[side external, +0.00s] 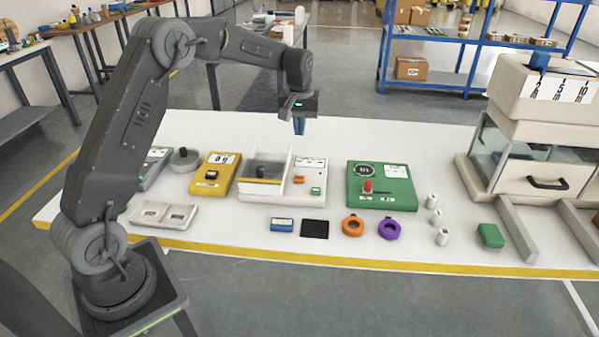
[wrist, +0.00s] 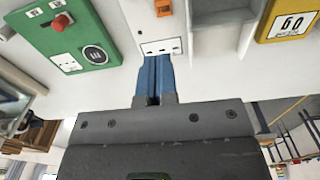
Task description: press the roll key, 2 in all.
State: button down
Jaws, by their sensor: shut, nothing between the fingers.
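A white machine (side external: 272,197) stands mid-table, with a dark roller (side external: 262,172) in its open bay. Its right-hand panel carries an orange key (side external: 299,180) and a green key (side external: 316,190); the key lettering is too small to read, so I cannot tell which is the roll key. In the wrist view an orange part (wrist: 163,8) shows beyond the panel's label (wrist: 162,47). My gripper (side external: 299,132) has its blue fingers together and empty, pointing down above the back of this machine. The fingers also show in the wrist view (wrist: 157,60), apart from the keys in the side view.
A green box (side external: 395,198) with a red knob (side external: 367,187) stands to the right, a yellow box (side external: 222,185) to the left. Orange (side external: 353,226) and purple (side external: 389,229) rings, a blue block (side external: 282,225) and a black square (side external: 314,228) lie in front. The table's front strip is mostly clear.

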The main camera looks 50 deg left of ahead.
aim_at(299, 179)
jog(key=shift+w+a+f, duration=0.35)
jog(key=shift+a+f, duration=0.2)
jog(key=shift+f, duration=0.25)
jog(key=shift+f, duration=0.15)
notch_tip(299, 179, down, 14)
jog(key=shift+r, duration=0.1)
jog(key=shift+s+d+f, duration=0.1)
jog(key=shift+s+f, duration=0.05)
jog(key=shift+f, duration=0.95)
notch_tip(299, 179, up, 15)
jog(key=shift+w, duration=0.35)
